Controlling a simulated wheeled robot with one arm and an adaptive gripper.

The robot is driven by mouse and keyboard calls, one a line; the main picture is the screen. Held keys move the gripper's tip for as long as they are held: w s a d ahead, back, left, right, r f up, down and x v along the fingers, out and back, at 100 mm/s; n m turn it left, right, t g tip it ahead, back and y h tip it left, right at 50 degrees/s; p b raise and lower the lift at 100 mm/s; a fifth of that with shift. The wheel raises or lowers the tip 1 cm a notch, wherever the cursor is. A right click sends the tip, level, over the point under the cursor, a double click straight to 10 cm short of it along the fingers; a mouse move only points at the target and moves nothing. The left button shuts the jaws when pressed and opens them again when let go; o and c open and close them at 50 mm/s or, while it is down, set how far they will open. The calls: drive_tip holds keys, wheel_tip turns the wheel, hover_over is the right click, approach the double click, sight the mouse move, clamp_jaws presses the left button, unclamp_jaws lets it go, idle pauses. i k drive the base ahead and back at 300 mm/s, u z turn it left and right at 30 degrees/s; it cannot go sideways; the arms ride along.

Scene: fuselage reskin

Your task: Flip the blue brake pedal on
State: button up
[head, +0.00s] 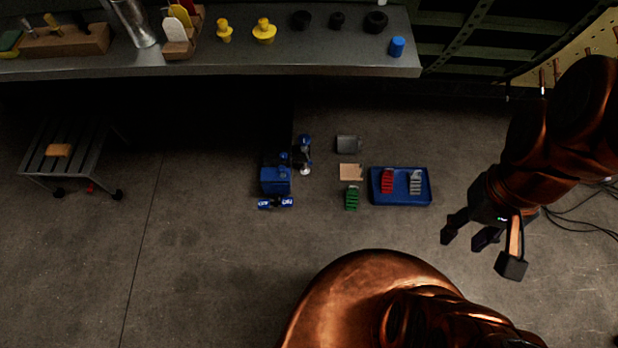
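I cannot make out a blue brake pedal for certain. A low slatted stool on casters (75,150) stands on the floor at the left, and a small red part (91,187) shows low by its legs. No blue part shows on it, though its far underside is in shadow. My gripper (484,243) is at the right, above the floor, far from the stool. Its dark fingers are spread apart with nothing between them.
A blue box-like item (276,180) and a blue tray (400,202) with red and grey pieces lie on the middle floor. A green piece (352,198) is beside the tray. A metal bench (330,58) crosses the top left. Floor between stool and blue box is clear.

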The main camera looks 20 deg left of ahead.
sight(288, 202)
drive_tip(key=u, duration=1.9)
drive_tip(key=i, duration=0.2)
drive_tip(key=z, duration=1.25)
drive_tip(key=k, duration=0.6)
drive_tip(key=u, duration=1.15)
drive_tip(key=i, duration=0.15)
drive_tip(key=u, duration=0.05)
